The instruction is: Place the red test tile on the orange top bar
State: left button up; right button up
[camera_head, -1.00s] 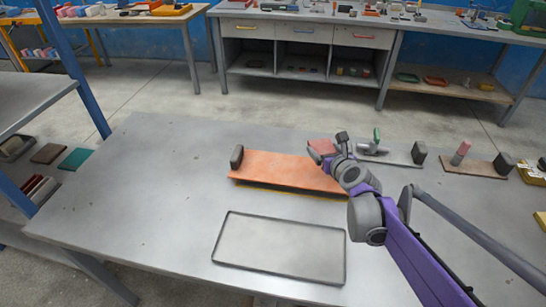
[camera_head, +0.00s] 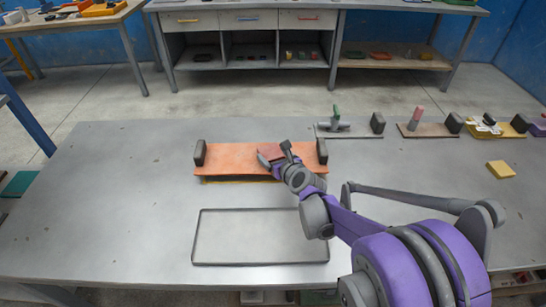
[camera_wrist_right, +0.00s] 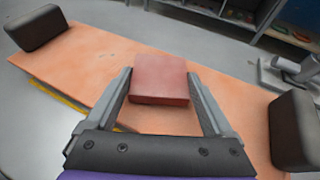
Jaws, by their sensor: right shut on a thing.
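The orange top bar (camera_head: 230,158) is a long flat plate near the table's middle, with a dark upright block at each end. It also fills much of the right wrist view (camera_wrist_right: 95,60). The red test tile (camera_wrist_right: 160,78) is a small flat square between the fingers of my right gripper (camera_wrist_right: 160,92), which is shut on it. In the head view the tile (camera_head: 271,151) is over the bar's right half. I cannot tell whether it touches the bar. My right arm and gripper (camera_head: 277,158) hide part of the bar. My left gripper is not in view.
An empty shallow grey tray (camera_head: 260,238) lies in front of the bar. A yellow block (camera_head: 501,169) lies right. The table's left is clear.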

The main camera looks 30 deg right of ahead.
jog(key=shift+f, duration=0.15)
jog(key=shift+f, duration=0.15)
jog(key=o, duration=1.2)
jog(key=shift+c, duration=0.2)
jog(key=shift+r, duration=0.2)
jog(key=shift+s+r, duration=0.2)
jog(key=shift+s, duration=0.1)
jog(key=p+v, duration=0.2)
jog(key=v, duration=0.9)
jog(key=shift+s, duration=0.15)
